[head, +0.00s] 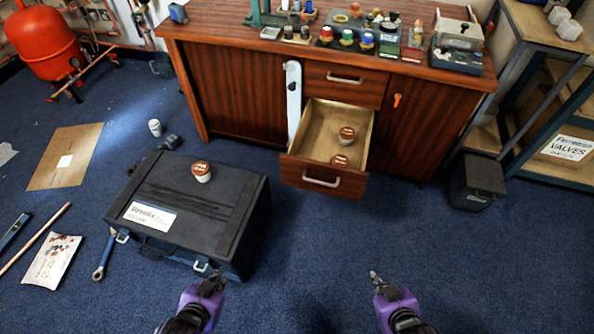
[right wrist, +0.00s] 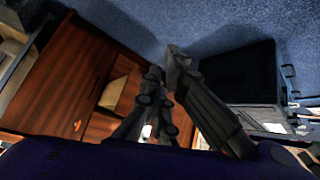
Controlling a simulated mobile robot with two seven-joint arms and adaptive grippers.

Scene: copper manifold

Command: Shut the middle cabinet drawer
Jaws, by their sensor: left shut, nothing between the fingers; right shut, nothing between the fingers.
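The wooden cabinet (head: 233,92) stands at the back. Its middle drawer (head: 322,178) is pulled out, with a pale handle on its front and two small brown-lidded tubs (head: 346,134) inside. A closed drawer (head: 345,82) sits above it. My left gripper (head: 211,281) is shut and empty at the bottom, by the front of the black case. My right gripper (head: 375,276) is shut and empty over the carpet, in front of the open drawer and apart from it. In the right wrist view, its fingers (right wrist: 168,62) show with the cabinet (right wrist: 62,85) to their left.
A black case (head: 160,222) with a tub (head: 201,171) on its lid lies left of the drawer. A dark bin (head: 476,182) and a shelf rack (head: 560,150) stand at the right. Carpet in front of the drawer is clear.

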